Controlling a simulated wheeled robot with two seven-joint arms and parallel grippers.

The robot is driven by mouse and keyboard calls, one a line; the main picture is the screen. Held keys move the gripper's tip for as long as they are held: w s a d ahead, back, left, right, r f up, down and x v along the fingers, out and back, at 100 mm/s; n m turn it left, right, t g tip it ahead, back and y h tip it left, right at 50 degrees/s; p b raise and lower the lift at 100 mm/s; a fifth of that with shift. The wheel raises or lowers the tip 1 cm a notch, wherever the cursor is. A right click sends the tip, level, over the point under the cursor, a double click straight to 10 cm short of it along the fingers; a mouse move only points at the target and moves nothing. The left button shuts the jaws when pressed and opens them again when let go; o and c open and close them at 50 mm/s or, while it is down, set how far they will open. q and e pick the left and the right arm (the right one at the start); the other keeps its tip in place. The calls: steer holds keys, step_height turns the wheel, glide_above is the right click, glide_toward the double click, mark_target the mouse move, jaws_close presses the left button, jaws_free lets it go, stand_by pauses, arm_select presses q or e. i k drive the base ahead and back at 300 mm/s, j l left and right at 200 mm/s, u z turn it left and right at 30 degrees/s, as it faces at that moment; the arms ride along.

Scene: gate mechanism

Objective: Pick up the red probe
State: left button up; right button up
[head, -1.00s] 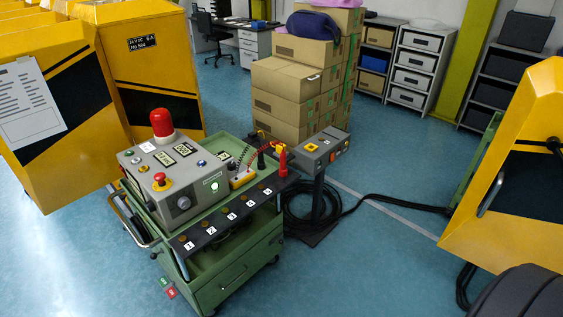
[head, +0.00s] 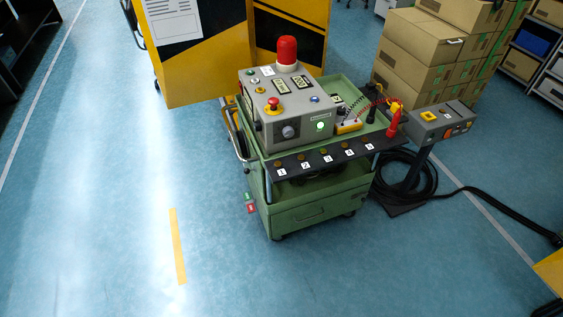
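The red probe (head: 394,121) stands upright at the right end of the dark numbered shelf on the front of the green cart (head: 312,218). A dark probe (head: 371,114) stands just left of the red one. Neither of my grippers shows in the head view.
A grey control box (head: 288,108) with a red beacon sits on the cart. A grey pedestal box (head: 441,122) stands close right of the red probe, with black cable (head: 425,176) coiled below. Cardboard boxes (head: 425,50) stand behind. Floor is clear in front and left.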

mark_target(396, 115)
steer(key=i+j+z, duration=0.15)
steer(key=z, duration=0.2)
steer(key=i+j+z, duration=0.1)
steer(key=z, duration=0.25)
steer(key=j+z, duration=0.35)
steer(key=i, duration=0.05)
